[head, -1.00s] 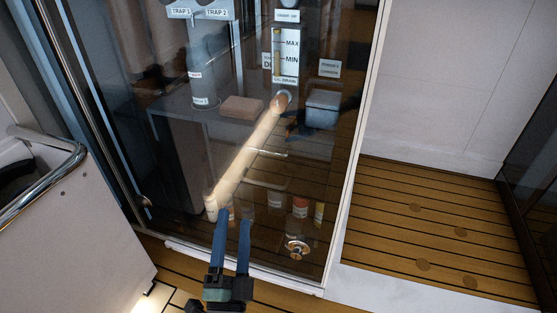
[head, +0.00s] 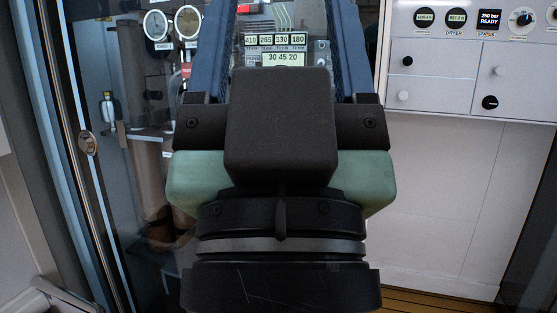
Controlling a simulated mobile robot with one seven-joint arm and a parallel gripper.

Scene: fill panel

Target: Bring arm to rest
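Nothing shows held between the parts of the fingers in view. The dark and green gripper body and black wrist hide much of the panel behind.
A glass-fronted cabinet stands behind, with round gauges (head: 187,21) at left and a number display (head: 282,60) between the fingers. A white panel (head: 473,60) with knobs and small screens is at right. Wooden floor (head: 430,303) shows at lower right.

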